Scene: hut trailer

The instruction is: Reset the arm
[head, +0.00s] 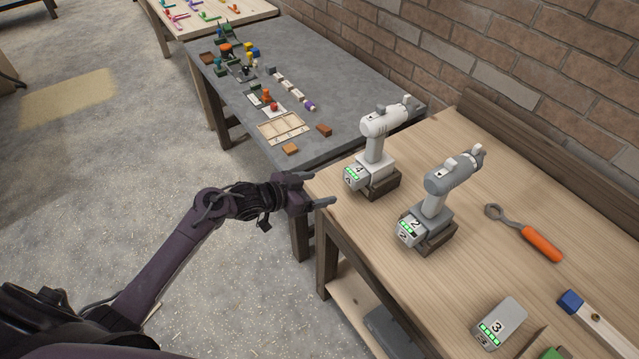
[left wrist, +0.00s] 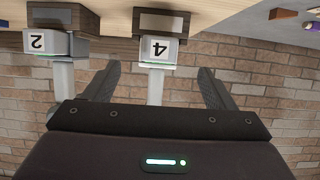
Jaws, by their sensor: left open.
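My left gripper (head: 318,189) is open and empty at the near left edge of the wooden workbench (head: 462,178), left of the white drill (head: 374,145) marked 4. In the left wrist view, the open fingers of my left gripper (left wrist: 160,88) show with the white drill (left wrist: 153,85) between them in the picture, apart from it. A grey drill (head: 436,195) marked 2 stands to the right of the white one, and it also shows upside down in the left wrist view (left wrist: 60,78). Both drills stand upright in dark wooden blocks. My right gripper is not in view.
A battery (head: 499,324) marked 3, an orange-handled wrench (head: 541,243) and a blue-ended tool (head: 592,317) lie on the bench. A grey table (head: 353,72) with several small parts stands behind. A brick wall (head: 540,60) rises at the right.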

